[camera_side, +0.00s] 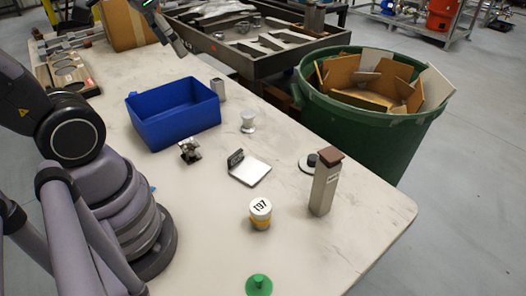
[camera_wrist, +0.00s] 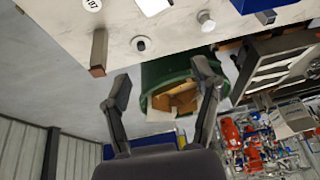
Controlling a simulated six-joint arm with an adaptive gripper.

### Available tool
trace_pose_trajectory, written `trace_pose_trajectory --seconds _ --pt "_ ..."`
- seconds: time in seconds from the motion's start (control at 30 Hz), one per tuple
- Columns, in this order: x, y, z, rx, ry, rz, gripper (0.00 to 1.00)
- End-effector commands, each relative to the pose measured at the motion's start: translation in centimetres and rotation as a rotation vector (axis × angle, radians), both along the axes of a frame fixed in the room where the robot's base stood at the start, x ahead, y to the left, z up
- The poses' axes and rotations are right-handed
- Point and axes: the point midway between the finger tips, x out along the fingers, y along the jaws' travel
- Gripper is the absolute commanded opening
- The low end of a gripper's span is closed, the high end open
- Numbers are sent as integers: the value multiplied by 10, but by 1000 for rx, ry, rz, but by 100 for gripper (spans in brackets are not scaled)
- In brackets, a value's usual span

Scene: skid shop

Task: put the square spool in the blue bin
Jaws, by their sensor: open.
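A tall grey square-section piece with a brown top (camera_side: 325,188) stands upright near the table's right edge; it also shows at upper left in the wrist view (camera_wrist: 99,48). It is the piece that best fits the square spool. A small pale flanged piece (camera_side: 248,123) stands nearer the bin. The blue bin (camera_side: 182,128) is open at the top, on the table's left half; part of it shows in the wrist view (camera_wrist: 252,5). My gripper (camera_wrist: 162,85) is open and empty, away from these objects. In the side view it is only partly visible at the top edge.
A numbered jar (camera_side: 260,217), a green knob (camera_side: 259,285), a metal plate with an upright block (camera_side: 249,170), a black-knobbed disc (camera_side: 306,164) and a metal fitting (camera_side: 189,151) lie around the table. A green barrel of scraps (camera_side: 365,128) stands beyond its right edge.

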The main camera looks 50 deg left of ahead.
Motion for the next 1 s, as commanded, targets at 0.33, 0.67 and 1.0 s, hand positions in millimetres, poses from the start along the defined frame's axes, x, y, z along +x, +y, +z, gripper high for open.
trace_pose_trajectory --seconds 0.33,0.67,1.0 --pt "66 98 -121 14 255 19 63" --pt "52 158 -231 -41 387 5 63" --pt "47 162 -283 -52 403 -2 63"
